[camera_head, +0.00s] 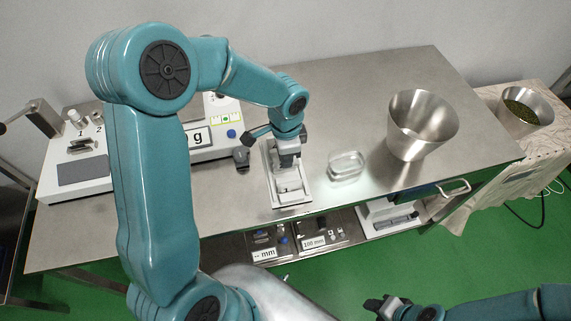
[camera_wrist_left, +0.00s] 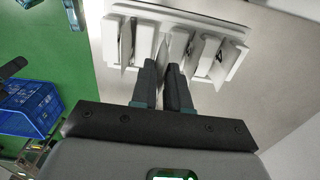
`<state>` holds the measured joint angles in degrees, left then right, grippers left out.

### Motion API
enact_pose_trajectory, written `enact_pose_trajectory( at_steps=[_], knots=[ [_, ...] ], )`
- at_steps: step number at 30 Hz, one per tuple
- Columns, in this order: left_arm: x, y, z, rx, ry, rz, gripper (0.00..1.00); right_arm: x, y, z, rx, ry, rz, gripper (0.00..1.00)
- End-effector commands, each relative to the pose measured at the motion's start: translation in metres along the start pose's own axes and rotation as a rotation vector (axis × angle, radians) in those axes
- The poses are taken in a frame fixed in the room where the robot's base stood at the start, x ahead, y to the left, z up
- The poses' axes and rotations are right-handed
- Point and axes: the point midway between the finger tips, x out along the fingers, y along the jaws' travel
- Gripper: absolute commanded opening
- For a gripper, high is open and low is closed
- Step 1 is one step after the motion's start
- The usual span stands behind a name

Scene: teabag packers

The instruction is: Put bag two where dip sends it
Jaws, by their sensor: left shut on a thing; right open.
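My left gripper (camera_head: 287,160) reaches down over a white rack (camera_head: 303,196) on the steel table. In the left wrist view the rack (camera_wrist_left: 109,40) has upright dividers, with thin pale bags (camera_wrist_left: 208,58) leaning in its slots. There the left gripper (camera_wrist_left: 163,66) is shut on one thin bag (camera_wrist_left: 164,48), whose upper part shows between the fingertips among the dividers. Whether it is clear of its slot I cannot tell. Which numbered bag it is cannot be read. My right gripper (camera_head: 392,307) is open, low at the bottom right, away from the table.
A clear glass dish (camera_head: 347,166) and a steel bowl (camera_head: 421,125) stand right of the rack. A white machine (camera_head: 84,172) marked 1 and 2 stands at left. A container of green leaves (camera_head: 520,110) is far right. A blue crate (camera_wrist_left: 30,106) sits on the floor.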

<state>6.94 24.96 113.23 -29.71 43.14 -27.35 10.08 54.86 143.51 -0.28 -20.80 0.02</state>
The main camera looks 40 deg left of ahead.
Motion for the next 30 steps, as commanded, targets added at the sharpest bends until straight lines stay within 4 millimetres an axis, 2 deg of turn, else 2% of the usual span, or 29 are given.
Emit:
enact_pose_trajectory(
  at_steps=[8, 21, 22, 24, 30],
  knots=[
    [0.040, 0.000, 0.001, -0.002, -0.002, 0.003, 0.00, 0.002, 0.001, 0.000, 0.000, 0.000, 0.000, 0.43],
    [0.049, 0.000, 0.001, -0.002, 0.000, 0.001, 0.00, 0.007, 0.003, 0.000, 0.000, 0.000, 0.000, 0.43],
    [0.047, 0.000, 0.001, -0.002, 0.000, 0.000, 0.25, 0.005, 0.002, 0.000, 0.000, 0.000, 0.000, 0.43],
    [0.046, 0.000, 0.001, -0.002, 0.000, 0.001, 0.41, 0.005, 0.002, 0.000, 0.000, 0.000, 0.000, 0.43],
    [0.046, 0.000, 0.001, -0.002, 0.000, 0.001, 0.41, 0.005, 0.002, 0.000, 0.000, 0.000, 0.000, 0.43]
  ],
)
